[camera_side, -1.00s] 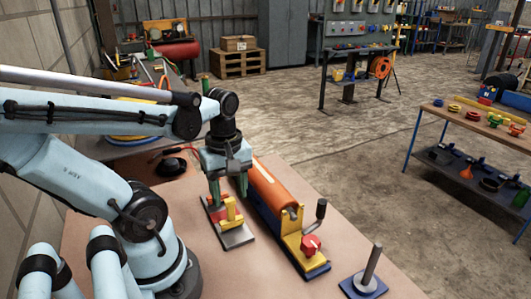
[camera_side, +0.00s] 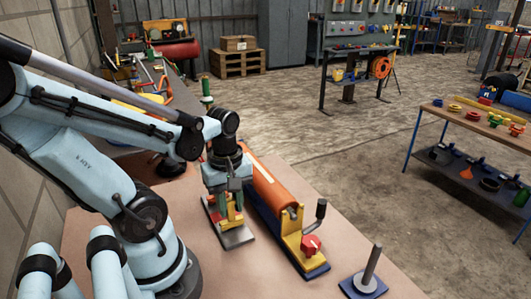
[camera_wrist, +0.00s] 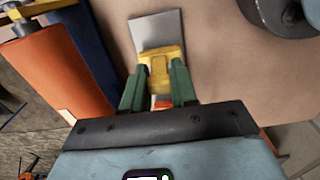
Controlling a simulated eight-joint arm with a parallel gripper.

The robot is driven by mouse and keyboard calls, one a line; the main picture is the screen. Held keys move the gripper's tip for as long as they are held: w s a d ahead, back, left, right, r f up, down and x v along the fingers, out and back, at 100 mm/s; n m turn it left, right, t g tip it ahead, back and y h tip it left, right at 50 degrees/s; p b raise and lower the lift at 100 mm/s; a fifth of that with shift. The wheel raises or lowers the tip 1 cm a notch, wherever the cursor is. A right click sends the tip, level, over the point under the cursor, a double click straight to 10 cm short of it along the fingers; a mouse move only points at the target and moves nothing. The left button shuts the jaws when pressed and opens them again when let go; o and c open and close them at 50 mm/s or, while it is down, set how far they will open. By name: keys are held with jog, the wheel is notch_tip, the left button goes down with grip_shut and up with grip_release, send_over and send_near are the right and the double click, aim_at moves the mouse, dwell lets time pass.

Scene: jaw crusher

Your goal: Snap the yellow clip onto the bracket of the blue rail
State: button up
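A yellow piece (camera_wrist: 160,62), which I take for the clip, stands upright on a grey plate (camera_side: 238,238) on the table. In the side view it is partly hidden by my gripper (camera_side: 228,208). In the wrist view my gripper (camera_wrist: 158,72) has its two green fingertips apart, one on each side of the yellow piece. I cannot tell whether they touch it. A blue rail base (camera_side: 318,270) lies to the right, under an orange cylinder (camera_side: 265,185). A yellow bracket (camera_side: 291,238) with a red knob (camera_side: 310,244) stands at its near end.
A crank handle (camera_side: 320,210) rises beside the yellow bracket. A blue base with a grey upright post (camera_side: 372,268) stands at the front right. The orange cylinder is close on the right of my gripper. The tabletop (camera_side: 235,275) in front of the grey plate is clear.

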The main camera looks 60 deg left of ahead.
grip_shut()
jog(key=shift+r, duration=0.15)
jog(key=shift+r, duration=2.3)
jog(key=shift+w+a+r, duration=0.1)
jog(key=shift+r, duration=0.1)
jog(key=w+a+r, duration=0.3)
jog(key=a, duration=0.5)
jog(key=w+a+r, duration=0.3)
jog(key=w+a, duration=0.1)
jog(key=a, duration=0.4)
jog(key=w+a+r, duration=0.3)
jog(key=a+r, duration=0.1)
jog(key=a, duration=0.4)
jog(key=shift+w+a, duration=0.2)
jog(key=shift+w, duration=0.2)
